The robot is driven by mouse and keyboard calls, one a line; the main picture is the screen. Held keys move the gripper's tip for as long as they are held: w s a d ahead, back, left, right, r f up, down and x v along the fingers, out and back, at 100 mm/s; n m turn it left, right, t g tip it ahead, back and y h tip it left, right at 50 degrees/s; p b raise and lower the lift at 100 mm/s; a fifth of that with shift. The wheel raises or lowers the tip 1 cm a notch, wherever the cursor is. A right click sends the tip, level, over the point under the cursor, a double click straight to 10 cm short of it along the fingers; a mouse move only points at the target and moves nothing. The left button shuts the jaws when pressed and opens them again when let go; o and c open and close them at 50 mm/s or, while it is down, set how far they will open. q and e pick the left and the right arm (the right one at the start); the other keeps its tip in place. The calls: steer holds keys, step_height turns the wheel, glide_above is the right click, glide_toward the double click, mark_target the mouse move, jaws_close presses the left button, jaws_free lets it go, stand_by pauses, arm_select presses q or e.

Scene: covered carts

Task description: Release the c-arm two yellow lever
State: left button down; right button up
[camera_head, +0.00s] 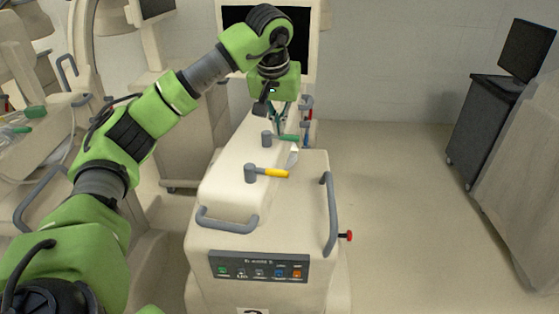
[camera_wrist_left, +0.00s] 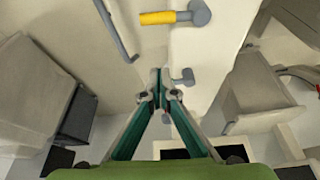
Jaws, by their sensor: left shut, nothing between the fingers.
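The c-arm cart (camera_head: 235,185) stands in the middle of the head view, with a "2"-like plate partly cut off at the bottom. Its yellow lever (camera_head: 268,173) has a grey hub and a yellow handle pointing right, on the sloped top. In the left wrist view the yellow lever (camera_wrist_left: 172,17) is at the top edge, beyond the fingertips. My left gripper (camera_head: 279,121) is shut and empty, pointing down above the cart top behind the yellow lever, apart from it. Its teal fingers meet in the left wrist view (camera_wrist_left: 160,76). My right gripper is not in view.
A green-handled lever (camera_head: 288,138) sits just behind the yellow one, close to my fingers; its grey hub (camera_wrist_left: 183,77) shows beside the fingertips. Grey handles (camera_head: 333,213) and a red knob (camera_head: 347,236) edge the cart.

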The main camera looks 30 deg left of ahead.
arm_select(q)
steer(key=shift+f, duration=0.1)
step_height(320, 180, down, 10)
steer(key=p, duration=0.5)
steer(key=shift+s+d, duration=0.15)
steer(key=shift+s, duration=0.1)
steer(key=shift+w, duration=0.1)
